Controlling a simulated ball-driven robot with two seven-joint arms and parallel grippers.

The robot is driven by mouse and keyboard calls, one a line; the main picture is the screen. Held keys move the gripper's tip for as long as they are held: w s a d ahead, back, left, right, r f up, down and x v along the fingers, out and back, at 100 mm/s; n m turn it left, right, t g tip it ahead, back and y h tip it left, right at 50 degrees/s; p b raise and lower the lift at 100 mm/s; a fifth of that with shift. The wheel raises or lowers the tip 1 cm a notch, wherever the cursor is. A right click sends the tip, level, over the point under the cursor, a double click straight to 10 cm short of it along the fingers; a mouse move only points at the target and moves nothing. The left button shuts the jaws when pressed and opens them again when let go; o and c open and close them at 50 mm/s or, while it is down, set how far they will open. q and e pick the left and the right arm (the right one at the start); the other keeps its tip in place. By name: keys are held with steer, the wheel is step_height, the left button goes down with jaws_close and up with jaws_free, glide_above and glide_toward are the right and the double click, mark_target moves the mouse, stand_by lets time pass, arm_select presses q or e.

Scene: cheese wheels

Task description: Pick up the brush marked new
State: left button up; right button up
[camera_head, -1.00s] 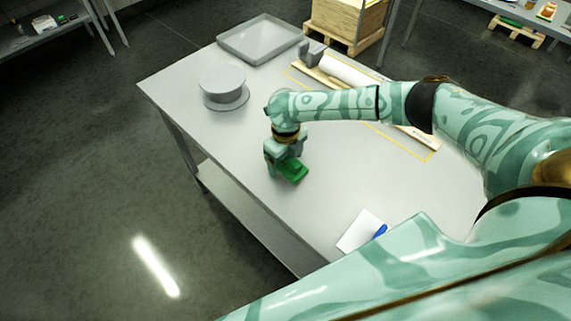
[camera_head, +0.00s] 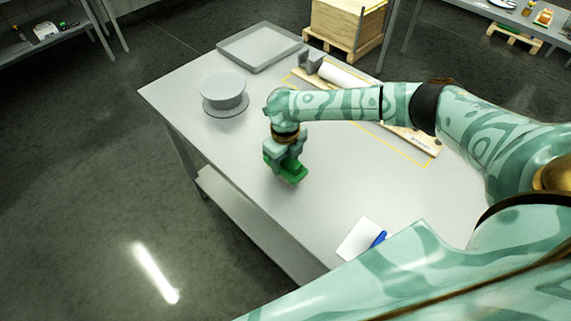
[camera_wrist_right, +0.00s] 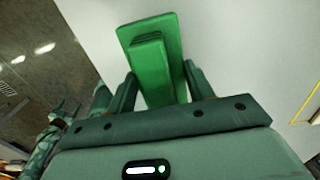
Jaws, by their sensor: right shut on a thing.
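A green brush (camera_head: 291,176) is at the near left part of the table, under my right gripper (camera_head: 284,166). In the right wrist view the green brush (camera_wrist_right: 153,62) lies between the two fingers of the right gripper (camera_wrist_right: 160,90), which is shut on it. No "new" marking can be read on it in either view. From the head view I cannot tell whether the brush touches the table. My left gripper is not in view.
The grey table (camera_head: 225,150) holds a round grey bowl (camera_head: 222,90) on a disc, a grey tray (camera_head: 259,46), a wooden board (camera_head: 420,140), a white roll (camera_head: 338,75), and a white sheet (camera_head: 356,240) with a blue item (camera_head: 378,239). The front left stretch is clear.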

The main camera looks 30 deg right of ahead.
steer(key=s+d+r+p, duration=0.1)
steer(key=s+d+r, duration=0.2)
steer(key=d+r, duration=0.7)
steer(key=d, duration=0.3)
steer(key=shift+s+d+r, duration=0.2)
steer(key=shift+d, duration=0.1)
steer(key=shift+o, duration=1.4)
steer(key=shift+c, duration=0.5)
